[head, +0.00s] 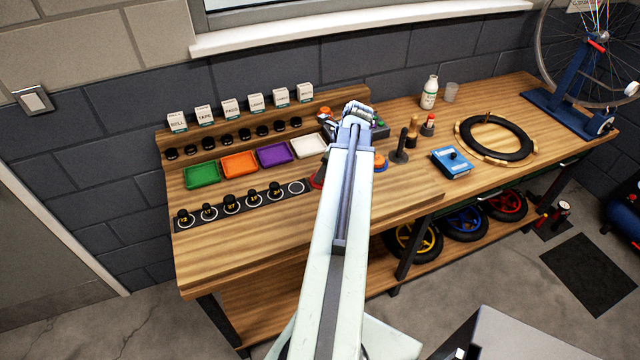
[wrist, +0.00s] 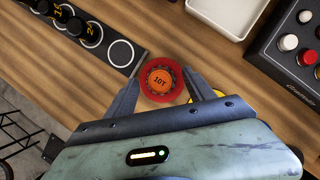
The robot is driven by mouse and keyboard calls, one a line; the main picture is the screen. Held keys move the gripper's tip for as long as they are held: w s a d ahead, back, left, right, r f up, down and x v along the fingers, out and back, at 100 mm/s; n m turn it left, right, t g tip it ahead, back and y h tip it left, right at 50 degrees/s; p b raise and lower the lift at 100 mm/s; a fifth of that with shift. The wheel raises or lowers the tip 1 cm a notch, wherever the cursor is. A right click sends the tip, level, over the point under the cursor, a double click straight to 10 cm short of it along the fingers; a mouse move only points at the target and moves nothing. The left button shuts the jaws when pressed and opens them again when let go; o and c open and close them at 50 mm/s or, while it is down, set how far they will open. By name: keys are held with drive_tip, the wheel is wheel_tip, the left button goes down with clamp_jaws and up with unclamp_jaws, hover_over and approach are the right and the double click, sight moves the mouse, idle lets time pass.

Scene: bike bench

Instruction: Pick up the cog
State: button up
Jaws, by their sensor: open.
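The cog (wrist: 160,79) is a small dark toothed ring with an orange face marked "10T". It sits on a round red base (wrist: 147,91) on the wooden bench. My gripper (wrist: 161,80) is open in the wrist view, one finger on the left and one on the right of the cog. I cannot tell whether either finger touches it.
A black strip (head: 247,204) with several numbered black pieces and an empty white ring (wrist: 121,53) lies left of the cog. A white tray (wrist: 222,30) and a dark box with knobs (wrist: 290,75) stand beyond. A yellow item (wrist: 209,94) is partly hidden by the right finger.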

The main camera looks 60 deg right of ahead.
drive_tip(key=shift+f, duration=0.1)
clamp_jaws()
